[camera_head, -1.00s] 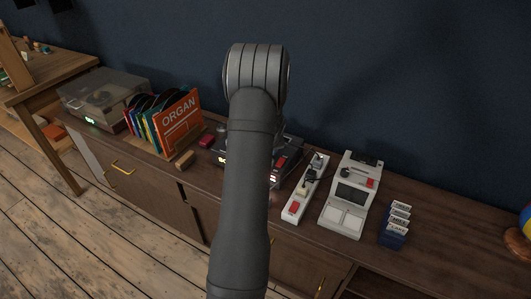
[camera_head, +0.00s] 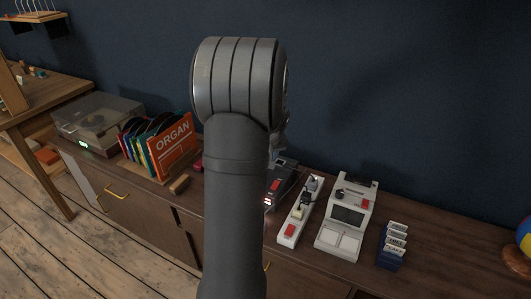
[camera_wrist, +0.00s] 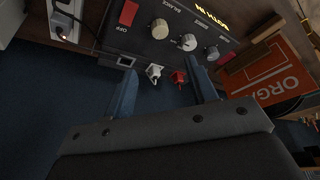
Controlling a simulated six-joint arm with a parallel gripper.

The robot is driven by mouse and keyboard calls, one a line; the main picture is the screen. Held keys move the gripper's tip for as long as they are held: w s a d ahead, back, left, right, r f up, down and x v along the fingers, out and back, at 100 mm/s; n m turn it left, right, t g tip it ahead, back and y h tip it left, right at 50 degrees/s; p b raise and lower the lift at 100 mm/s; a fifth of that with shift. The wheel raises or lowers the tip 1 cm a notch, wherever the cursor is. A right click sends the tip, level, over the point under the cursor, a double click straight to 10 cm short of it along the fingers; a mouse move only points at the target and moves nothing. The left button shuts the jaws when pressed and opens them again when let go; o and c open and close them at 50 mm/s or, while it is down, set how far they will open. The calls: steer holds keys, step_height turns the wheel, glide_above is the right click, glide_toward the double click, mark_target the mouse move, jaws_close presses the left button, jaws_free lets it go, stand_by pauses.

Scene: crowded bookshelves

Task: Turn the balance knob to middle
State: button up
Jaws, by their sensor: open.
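The dark amplifier (camera_wrist: 140,45) shows in the wrist view with a row of knobs. The beige knob (camera_wrist: 160,28) by the BALANCE lettering is the balance knob; its pointer is too small to read. A grey knob (camera_wrist: 188,42) and another knob (camera_wrist: 212,53) are to its right. My gripper (camera_wrist: 162,68) is open and empty, its fingers apart just below the knob row in the picture, not touching the balance knob as far as I can tell. In the head view my arm hides the gripper and most of the amplifier (camera_head: 280,182).
White (camera_wrist: 154,72) and red (camera_wrist: 179,77) plugs show between my fingers. A power strip (camera_head: 299,212) and a pale device (camera_head: 347,220) stand right of the amplifier. The ORGAN record sleeve (camera_head: 173,146) and a wooden block (camera_head: 180,184) are left.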

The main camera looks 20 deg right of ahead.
steer(key=shift+v, duration=1.15)
steer(key=x, duration=1.7)
steer(key=shift+f, duration=0.25)
steer(key=shift+w+f, duration=0.1)
steer(key=shift+f, duration=0.05)
steer(key=shift+m, duration=0.5)
steer(key=shift+a+m+g+h, duration=0.15)
steer(key=shift+m+h, duration=0.3)
steer(key=shift+m, duration=0.45)
steer(key=shift+m+g+h, duration=0.15)
steer(key=shift+m+h, duration=0.3)
steer(key=shift+m, duration=0.45)
steer(key=shift+a+m+g+h, duration=0.1)
steer(key=shift+m+g+h, duration=0.25)
steer(key=shift+m, duration=1.05)
steer(key=shift+m+g+h, duration=0.25)
steer(key=shift+m+h, duration=0.2)
steer(key=shift+m, duration=0.95)
